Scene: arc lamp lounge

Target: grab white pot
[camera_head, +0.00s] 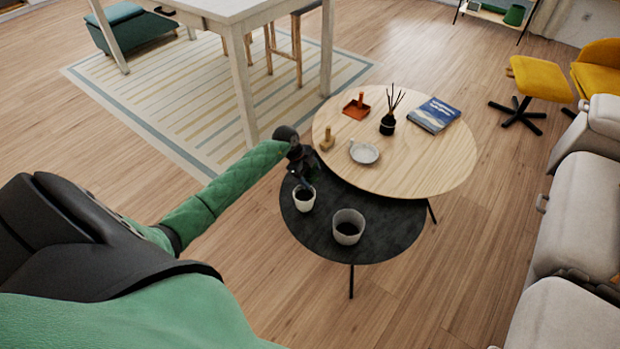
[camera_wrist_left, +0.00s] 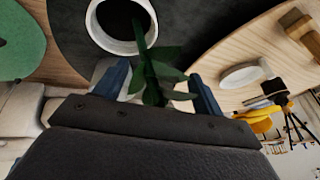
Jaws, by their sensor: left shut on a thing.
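The white pot (camera_head: 304,204) stands upright on the low black table, near its left edge. It also shows at the top of the left wrist view (camera_wrist_left: 95,32), with dark soil inside and a green plant (camera_wrist_left: 156,80) rising from it. My left gripper (camera_head: 303,180) is over the pot, and its two blue fingers (camera_wrist_left: 160,88) are on either side of the leaves, shut on the plant. Leaves and gripper hide the exact contact. A wider, paler grey pot (camera_head: 348,239) stands to the right on the same table. My right gripper is not in view.
The black table (camera_head: 300,233) tucks under a round wooden table (camera_head: 430,165). That holds a white dish (camera_head: 364,154), a wooden block (camera_head: 327,140), a reed diffuser (camera_head: 388,125), an orange tray (camera_head: 356,108) and a book (camera_head: 434,115). A sofa (camera_head: 570,220) stands right; open floor lies in front.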

